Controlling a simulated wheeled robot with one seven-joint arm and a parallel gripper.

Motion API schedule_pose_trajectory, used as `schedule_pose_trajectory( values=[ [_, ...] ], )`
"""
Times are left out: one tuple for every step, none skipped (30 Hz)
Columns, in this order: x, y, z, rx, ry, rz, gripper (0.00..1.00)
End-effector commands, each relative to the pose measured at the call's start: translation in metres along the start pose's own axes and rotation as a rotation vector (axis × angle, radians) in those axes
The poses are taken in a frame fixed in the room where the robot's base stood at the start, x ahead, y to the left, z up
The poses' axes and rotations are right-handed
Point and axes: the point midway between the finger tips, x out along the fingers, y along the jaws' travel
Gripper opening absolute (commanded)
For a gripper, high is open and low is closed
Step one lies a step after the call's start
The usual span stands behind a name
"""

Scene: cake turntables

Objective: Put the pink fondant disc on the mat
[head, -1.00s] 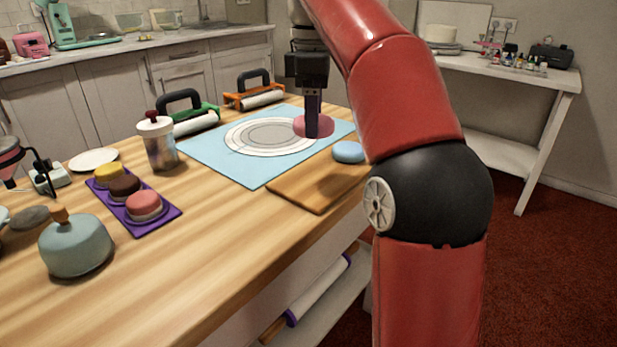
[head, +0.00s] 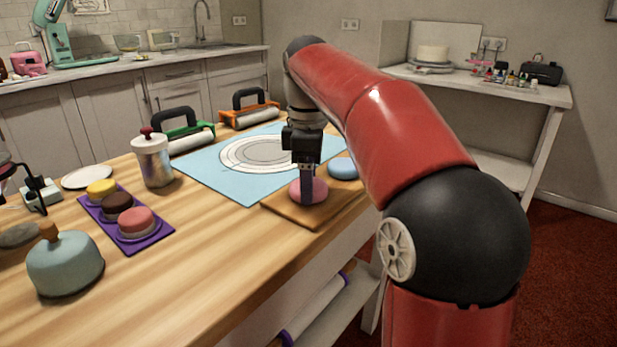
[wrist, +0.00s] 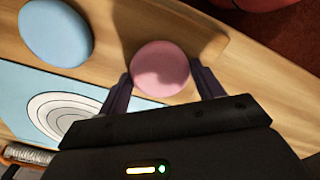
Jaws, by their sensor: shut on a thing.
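The pink fondant disc (head: 320,189) is held between the fingers of my gripper (head: 307,198), over the wooden board in the head view. I cannot tell whether its underside touches the board. In the wrist view the pink disc (wrist: 160,69) sits between the two finger pads of my gripper (wrist: 162,88). The light blue mat (head: 215,178), printed with white rings, lies flat on the table behind and left of the disc. In the wrist view the mat (wrist: 20,82) shows at lower left. My gripper hides part of the disc and of the mat's right side.
The wooden board (head: 285,210) lies at the table's front edge. A blue disc (head: 342,168) sits beside the pink one.

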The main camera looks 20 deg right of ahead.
Motion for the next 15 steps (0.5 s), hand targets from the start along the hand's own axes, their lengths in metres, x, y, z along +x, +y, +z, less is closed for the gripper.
schedule_pose_trajectory(
  values=[
    [-0.0002, 0.0001, 0.0, 0.0, 0.0, 0.001, 0.41],
    [-0.0002, 0.0001, 0.0, 0.0, 0.0, 0.001, 0.41],
    [-0.0002, 0.0001, 0.0, 0.0, 0.0, 0.001, 0.41],
    [-0.0001, 0.0001, 0.0, 0.0, 0.0, 0.0, 0.41],
    [0.0004, 0.0001, 0.0, 0.0, 0.0, 0.0, 0.41],
    [0.0017, 0.0001, -0.0001, 0.0, 0.0, 0.0, 0.41],
    [0.0028, 0.0001, -0.0001, 0.0, 0.0, 0.0, 0.41],
    [0.0038, 0.0001, -0.0001, 0.0, 0.0, 0.001, 0.41],
    [0.0036, 0.0002, -0.0002, 0.0, 0.0, 0.001, 0.69],
    [0.0033, 0.0002, -0.0002, 0.0, 0.0, 0.001, 0.73],
    [0.0032, 0.0002, -0.0002, 0.0, 0.0, 0.001, 0.77],
    [0.0032, 0.0002, -0.0002, 0.0, 0.0, 0.0, 0.82],
    [0.0032, 0.0002, -0.0002, 0.0, 0.0, 0.0, 0.86],
    [0.0032, 0.0002, -0.0002, 0.0, 0.0, 0.0, 0.88],
    [0.0032, 0.0002, -0.0002, 0.0, 0.0, 0.0, 0.88]
  ],
)
